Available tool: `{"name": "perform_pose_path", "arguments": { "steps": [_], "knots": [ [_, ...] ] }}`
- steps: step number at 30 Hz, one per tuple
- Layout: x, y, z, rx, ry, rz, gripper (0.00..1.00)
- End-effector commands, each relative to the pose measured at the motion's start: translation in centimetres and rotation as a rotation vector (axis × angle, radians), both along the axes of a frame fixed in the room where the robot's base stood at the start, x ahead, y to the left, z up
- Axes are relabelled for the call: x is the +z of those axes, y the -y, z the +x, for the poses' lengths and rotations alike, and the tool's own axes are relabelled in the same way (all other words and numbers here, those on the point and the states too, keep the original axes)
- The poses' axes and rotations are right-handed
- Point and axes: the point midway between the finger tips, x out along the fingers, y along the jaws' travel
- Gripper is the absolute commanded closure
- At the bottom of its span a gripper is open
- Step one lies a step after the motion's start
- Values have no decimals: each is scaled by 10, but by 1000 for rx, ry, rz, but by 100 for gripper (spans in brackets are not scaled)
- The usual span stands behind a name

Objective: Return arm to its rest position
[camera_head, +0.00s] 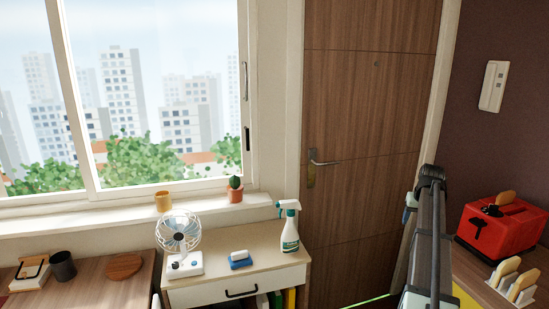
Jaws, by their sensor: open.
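Part of my arm (428,245) rises from the bottom edge at the right of the head view, in front of the door's right frame. Its upper end is dark and bulky, with a small light-blue part at its left side. I can make out no gripper fingers, and nothing held shows. The arm's lower part is cut off by the bottom edge.
Right of my arm, a counter (465,268) bears a red toaster (513,232) and a rack with bread slices (518,283). Left, a cabinet (230,291) carries a fan (180,235), blue-white sponge (240,261) and spray bottle (289,232). A door (365,110) stands behind.

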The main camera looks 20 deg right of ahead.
Motion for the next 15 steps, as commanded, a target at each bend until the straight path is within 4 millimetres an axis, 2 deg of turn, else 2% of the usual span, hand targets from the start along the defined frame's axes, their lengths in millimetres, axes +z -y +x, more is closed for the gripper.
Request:
{"name": "perform_pose_path", "arguments": {
  "steps": [1, 7, 10, 15],
  "knots": [
    [-23, -29, 7, 26, -11, 8, 43],
    [-96, -125, 31, 113, -49, 32, 43],
    [-131, -175, 36, 158, -68, 42, 43],
    [-187, -261, 32, 237, -106, 56, 43]
  ]
}}
